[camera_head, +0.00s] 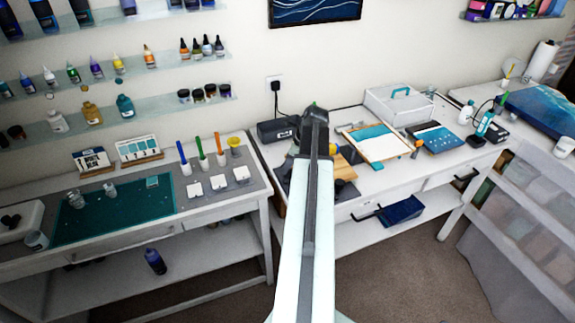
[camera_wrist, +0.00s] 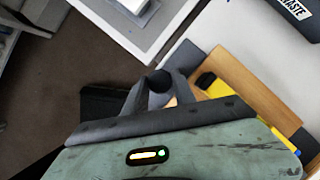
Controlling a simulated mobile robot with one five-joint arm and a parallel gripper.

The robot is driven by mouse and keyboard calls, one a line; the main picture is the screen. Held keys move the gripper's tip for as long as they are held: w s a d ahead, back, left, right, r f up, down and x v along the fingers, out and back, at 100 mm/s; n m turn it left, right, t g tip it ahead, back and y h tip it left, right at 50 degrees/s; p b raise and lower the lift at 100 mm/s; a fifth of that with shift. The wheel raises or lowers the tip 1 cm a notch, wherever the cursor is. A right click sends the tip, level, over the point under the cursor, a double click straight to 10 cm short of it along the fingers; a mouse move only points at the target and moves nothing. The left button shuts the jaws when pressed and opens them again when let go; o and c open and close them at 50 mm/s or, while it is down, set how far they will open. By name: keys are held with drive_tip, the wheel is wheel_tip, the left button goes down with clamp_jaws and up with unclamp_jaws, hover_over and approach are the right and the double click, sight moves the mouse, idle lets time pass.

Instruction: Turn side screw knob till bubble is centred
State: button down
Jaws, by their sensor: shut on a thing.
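My gripper (camera_wrist: 160,88) is shut on a dark round knob (camera_wrist: 158,79) in the wrist view, with one finger on each side of it. The knob sits beside a wooden board (camera_wrist: 255,88). A yellow piece (camera_wrist: 281,138), which may be a level, lies along the board, partly covered by my gripper's body. No bubble can be made out. In the head view my arm hides the knob and most of the gripper; part of the wooden board (camera_head: 344,169) shows just right of my arm.
A dark box marked WASTE (camera_wrist: 291,17) stands near the board. The left bench holds a teal mat (camera_head: 115,212). Open floor lies in front.

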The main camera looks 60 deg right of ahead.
drive_tip(key=n, duration=0.2)
drive_tip(key=n+g+y, duration=0.1)
drive_tip(key=shift+w+d+n, duration=0.15)
drive_tip(key=shift+d+n, duration=0.05)
drive_tip(key=shift+n, duration=0.2)
drive_tip(key=n+g+y, duration=0.1)
drive_tip(key=n, duration=0.3)
drive_tip(key=shift+w+n, duration=0.1)
drive_tip(key=shift+n, duration=0.2)
drive_tip(key=n+g, duration=0.1)
drive_tip(key=n, duration=0.2)
drive_tip(key=shift+w+d+n+y, duration=0.1)
drive_tip(key=shift+n+y, duration=0.2)
drive_tip(key=shift+y, duration=0.1)
drive_tip(key=shift+n+g, duration=1)
drive_tip(key=shift+n, duration=1.1)
drive_tip(key=c, duration=1)
unclamp_jaws()
drive_tip(key=shift+c, duration=0.2)
